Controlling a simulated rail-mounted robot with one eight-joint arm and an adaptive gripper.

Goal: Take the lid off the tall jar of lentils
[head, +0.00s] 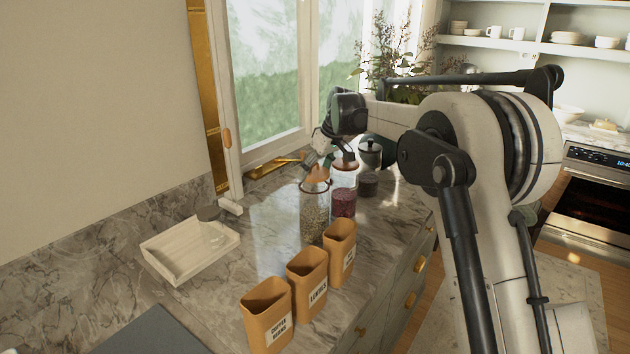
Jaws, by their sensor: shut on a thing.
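The tall clear glass jar (314,217) with pale greenish-brown contents stands upright on the marble counter, behind the orange canisters. Its brown lid (317,174) is at the jar's mouth. I cannot tell whether it is seated or slightly raised. My gripper (314,163) reaches down from the upper right and is shut on the lid. The fingertips are small and partly hidden, so the exact grip is unclear.
A jar with dark red contents (343,203) stands close behind, and a dark-lidded jar (369,184) beyond it. Several orange canisters (307,284) stand in front. Counter between tray and jar is clear.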

